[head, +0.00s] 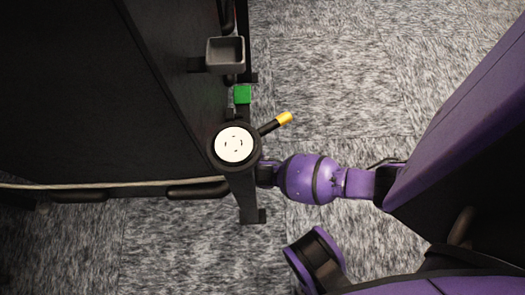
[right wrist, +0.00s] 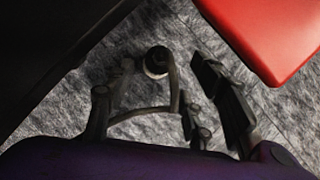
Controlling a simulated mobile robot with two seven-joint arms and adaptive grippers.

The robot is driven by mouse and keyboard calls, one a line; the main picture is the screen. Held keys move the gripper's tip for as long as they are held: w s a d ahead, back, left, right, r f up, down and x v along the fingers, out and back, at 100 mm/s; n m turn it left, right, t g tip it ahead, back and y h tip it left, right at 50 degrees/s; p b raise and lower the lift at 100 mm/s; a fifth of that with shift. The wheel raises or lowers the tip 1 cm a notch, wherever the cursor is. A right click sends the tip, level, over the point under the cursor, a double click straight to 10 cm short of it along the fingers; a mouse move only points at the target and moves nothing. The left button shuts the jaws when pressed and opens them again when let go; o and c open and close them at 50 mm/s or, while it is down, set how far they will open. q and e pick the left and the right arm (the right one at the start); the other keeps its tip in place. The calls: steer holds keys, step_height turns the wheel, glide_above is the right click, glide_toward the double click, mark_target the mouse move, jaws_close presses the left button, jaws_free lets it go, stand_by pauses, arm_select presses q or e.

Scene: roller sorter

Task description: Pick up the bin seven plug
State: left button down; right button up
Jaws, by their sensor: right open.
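No plug marked as bin seven can be made out for sure in either view. In the right wrist view, a small round dark piece (right wrist: 157,62) with a paler ring shows near the fingertips of my right gripper (right wrist: 166,68). This gripper is open. The piece appears apart from the right finger; whether it touches the left finger or is the plug, I cannot tell. In the head view, my purple arm reaches in from the right, and its gripper cannot be made out there. My left gripper is in neither view.
A large black structure (head: 85,95) fills the left of the head view. Along its edge are a grey open bin (head: 226,55), a green block (head: 242,94) and a yellow-tipped black rod (head: 284,118). A red panel (right wrist: 272,35) is close by in the wrist view. Carpet (head: 345,70) is clear.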

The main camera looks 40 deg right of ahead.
steer(key=shift+w+f, duration=0.2)
steer(key=shift+f, duration=0.1)
steer(key=b+x, duration=0.4)
steer(key=shift+a+f, duration=0.1)
steer(key=shift+a, duration=0.2)
steer(key=shift+w+f, duration=0.15)
steer(key=c, duration=0.5)
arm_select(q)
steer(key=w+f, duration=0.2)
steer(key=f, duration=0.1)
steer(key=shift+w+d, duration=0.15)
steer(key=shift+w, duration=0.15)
arm_select(e)
jaws_close()
